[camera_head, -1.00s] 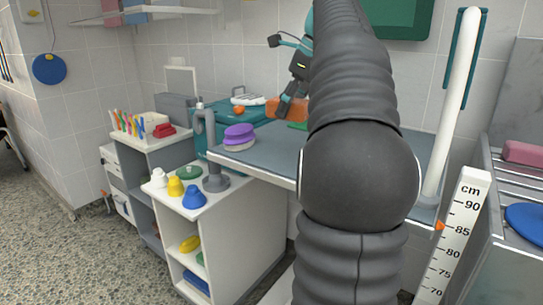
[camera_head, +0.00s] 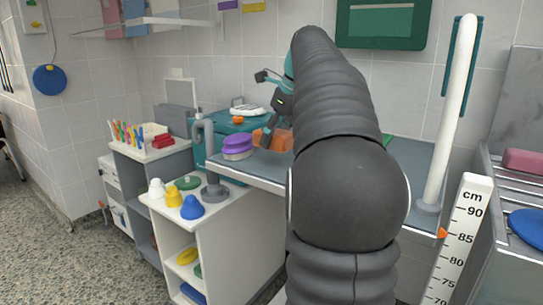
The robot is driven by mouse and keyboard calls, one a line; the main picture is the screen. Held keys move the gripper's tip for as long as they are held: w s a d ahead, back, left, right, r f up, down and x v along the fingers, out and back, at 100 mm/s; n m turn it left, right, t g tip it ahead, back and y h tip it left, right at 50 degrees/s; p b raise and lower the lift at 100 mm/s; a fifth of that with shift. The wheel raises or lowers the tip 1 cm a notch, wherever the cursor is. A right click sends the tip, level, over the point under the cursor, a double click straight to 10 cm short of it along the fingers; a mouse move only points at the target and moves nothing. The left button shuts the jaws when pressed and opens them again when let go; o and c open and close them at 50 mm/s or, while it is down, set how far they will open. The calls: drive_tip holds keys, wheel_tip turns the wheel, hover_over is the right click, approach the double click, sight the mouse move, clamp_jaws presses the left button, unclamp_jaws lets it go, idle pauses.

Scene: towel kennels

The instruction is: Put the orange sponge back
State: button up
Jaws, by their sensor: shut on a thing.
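The orange sponge (camera_head: 273,141) is a block low over the grey tabletop, just right of the purple-and-white brush-like item (camera_head: 237,146). My gripper (camera_head: 267,139), dark with teal parts, is shut on the sponge from above. My arm covers part of the area to the right of the sponge. I cannot tell whether the sponge touches the tabletop.
The grey tabletop (camera_head: 240,173) holds a teal case (camera_head: 212,131) behind the brush. A white upright tube (camera_head: 450,110) rises at right.

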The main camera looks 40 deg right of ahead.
sight(272, 165)
drive_tip(key=shift+w+a+f, duration=0.2)
drive_tip(key=shift+w+f, duration=0.1)
drive_tip(key=shift+f, duration=0.15)
drive_tip(key=shift+f+b, duration=0.6)
drive_tip(key=shift+f, duration=1.2)
drive_tip(key=shift+f, duration=0.1)
drive_tip(key=o, duration=1.1)
drive_tip(key=p+v, duration=0.2)
drive_tip(key=v, duration=1)
drive_tip(key=shift+p, duration=0.4)
